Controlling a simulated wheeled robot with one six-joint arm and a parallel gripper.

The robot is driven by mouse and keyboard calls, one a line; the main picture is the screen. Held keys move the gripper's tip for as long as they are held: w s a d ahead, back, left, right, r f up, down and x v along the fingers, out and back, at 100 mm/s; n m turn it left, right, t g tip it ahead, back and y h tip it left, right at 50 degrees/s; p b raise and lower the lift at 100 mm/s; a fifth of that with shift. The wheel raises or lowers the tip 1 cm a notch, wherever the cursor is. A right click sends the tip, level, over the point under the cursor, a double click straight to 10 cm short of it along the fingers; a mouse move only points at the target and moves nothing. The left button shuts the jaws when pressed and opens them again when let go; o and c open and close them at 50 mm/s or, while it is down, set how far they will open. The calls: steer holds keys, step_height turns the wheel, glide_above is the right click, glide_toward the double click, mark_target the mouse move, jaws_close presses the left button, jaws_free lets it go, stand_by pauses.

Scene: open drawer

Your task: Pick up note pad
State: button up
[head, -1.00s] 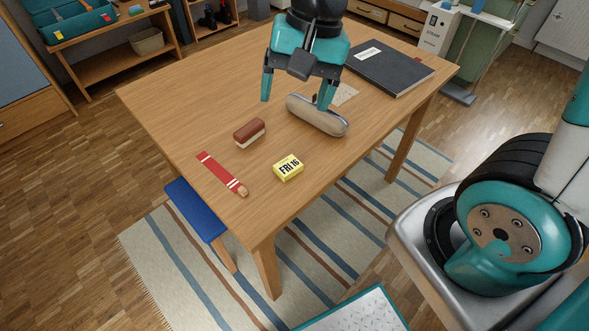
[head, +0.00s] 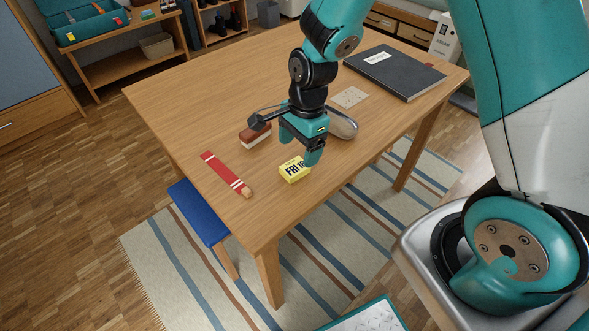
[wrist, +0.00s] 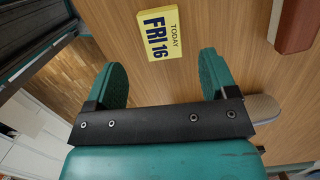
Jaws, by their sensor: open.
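The small yellow pad (head: 293,171), printed FRI 16, lies on the wooden table near its front edge. In the wrist view the yellow pad (wrist: 160,35) also reads TODAY and lies ahead of the fingertips, roughly in line with the gap between them. My gripper (head: 301,148) is open and empty just behind and above the pad, fingers pointing down. Its two teal fingers show in the wrist view (wrist: 162,75) with bare table between them. One finger overlaps the pad's right edge in the head view; I cannot tell whether they touch.
On the table (head: 200,95), a brown-and-white eraser (head: 254,136) is left of my gripper, and a grey rounded case (head: 343,124) is partly hidden behind it. A red strip (head: 226,174) lies left of the pad. A speckled card (head: 350,97) and black binder (head: 397,72) lie farther back.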

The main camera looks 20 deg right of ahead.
mark_target(295, 167)
steer(key=f, duration=0.4)
steer(key=a+f, duration=0.1)
steer(key=shift+f, duration=0.4)
steer(key=c, duration=1)
